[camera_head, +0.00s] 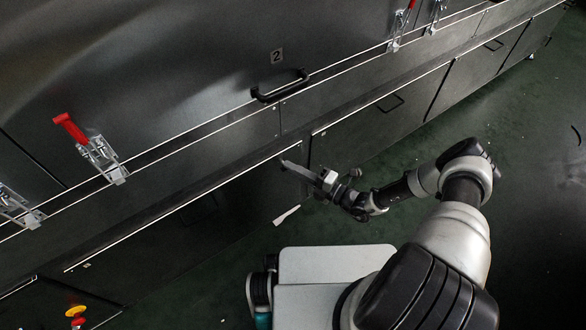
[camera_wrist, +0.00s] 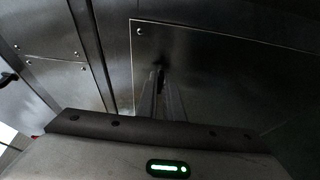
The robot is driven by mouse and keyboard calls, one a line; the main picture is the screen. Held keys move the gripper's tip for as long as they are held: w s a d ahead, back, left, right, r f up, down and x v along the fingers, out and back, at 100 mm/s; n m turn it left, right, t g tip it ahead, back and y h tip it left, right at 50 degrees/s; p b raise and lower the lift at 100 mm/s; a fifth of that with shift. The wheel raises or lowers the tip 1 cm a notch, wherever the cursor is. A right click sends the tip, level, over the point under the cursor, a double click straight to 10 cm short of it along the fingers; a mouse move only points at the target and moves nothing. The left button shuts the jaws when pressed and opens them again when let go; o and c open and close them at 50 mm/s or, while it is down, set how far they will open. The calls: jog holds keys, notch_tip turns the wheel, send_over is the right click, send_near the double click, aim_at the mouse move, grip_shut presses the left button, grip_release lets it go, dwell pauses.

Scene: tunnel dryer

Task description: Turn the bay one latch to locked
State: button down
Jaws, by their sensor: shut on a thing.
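My gripper (camera_head: 287,163) is in front of a lower cabinet panel, just below the long ledge. In the wrist view my gripper (camera_wrist: 160,85) has its two fingers close together on a small dark part (camera_wrist: 160,71) at the panel face. Its shape and angle are mostly hidden by the fingers, and I cannot tell whether it is the bay one latch. No label for bay one shows. Red-handled toggle clamps sit above, one at the left (camera_head: 92,150) and one at the upper right (camera_head: 398,28).
A plate marked 2 (camera_head: 277,56) and a black bar handle (camera_head: 280,86) are on the upper panel. A recessed pull (camera_head: 390,103) is on a lower panel to the right. A red and yellow button (camera_head: 76,315) is at lower left.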

dwell(0.3)
jog(key=c, duration=1.9)
grip_release()
jog(key=p+v, duration=0.2)
jog(key=v, duration=1.5)
jog(key=shift+s+d, duration=0.15)
jog(key=shift+d, duration=0.05)
